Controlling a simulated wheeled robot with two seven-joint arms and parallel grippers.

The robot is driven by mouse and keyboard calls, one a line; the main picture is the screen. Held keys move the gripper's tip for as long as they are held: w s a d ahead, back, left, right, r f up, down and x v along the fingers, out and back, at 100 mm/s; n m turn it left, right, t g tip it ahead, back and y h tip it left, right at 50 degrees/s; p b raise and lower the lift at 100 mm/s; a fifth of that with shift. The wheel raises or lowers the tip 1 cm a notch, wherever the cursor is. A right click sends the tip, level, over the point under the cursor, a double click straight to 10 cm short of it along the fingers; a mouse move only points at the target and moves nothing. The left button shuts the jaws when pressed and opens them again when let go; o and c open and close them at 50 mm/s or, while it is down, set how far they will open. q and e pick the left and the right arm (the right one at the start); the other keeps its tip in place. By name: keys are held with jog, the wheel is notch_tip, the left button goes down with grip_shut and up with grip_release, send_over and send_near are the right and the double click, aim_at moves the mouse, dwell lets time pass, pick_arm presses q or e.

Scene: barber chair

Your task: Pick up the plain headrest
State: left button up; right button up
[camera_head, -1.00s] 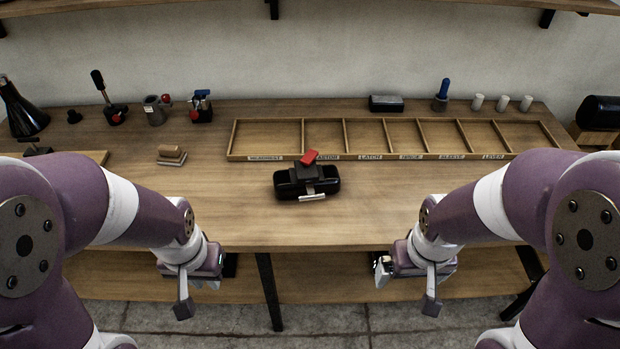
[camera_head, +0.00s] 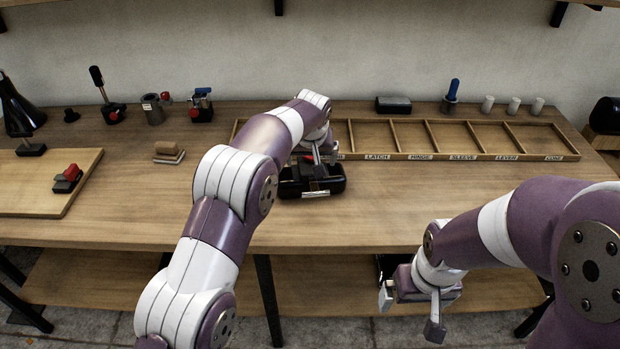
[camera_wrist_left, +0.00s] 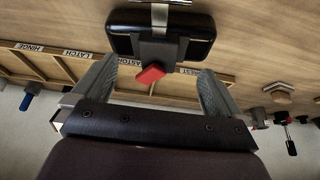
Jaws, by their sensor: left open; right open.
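A black padded headrest (camera_head: 325,187) lies on the bench below my left gripper (camera_head: 318,160), with a silver strip on its front. In the left wrist view it (camera_wrist_left: 188,43) shows with a dark block and a red lever (camera_wrist_left: 150,74) reaching in between the fingers. My left gripper (camera_wrist_left: 152,92) is open around that part, with a gap to each finger; contact is not visible. My right gripper (camera_head: 411,312) is open, empty, below the front edge.
A labelled wooden tray (camera_head: 490,156) with several compartments lies behind the headrest. Several tools and fixtures stand along the back left. A board (camera_head: 30,195) with a red-topped clamp (camera_head: 67,179) is at the left. The front right of the bench is clear.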

aim_at(311, 170)
pick_arm(q)
jog(key=p+x, duration=0.2)
jog(key=x, duration=0.5)
jog(key=shift+w+f, duration=0.15)
jog(key=shift+w, duration=0.15)
jog(key=shift+w+f, duration=0.15)
jog(key=shift+f, duration=0.05)
jog(key=shift+r, duration=0.1)
jog(key=c, duration=0.6)
grip_shut()
jog(key=shift+r, duration=0.15)
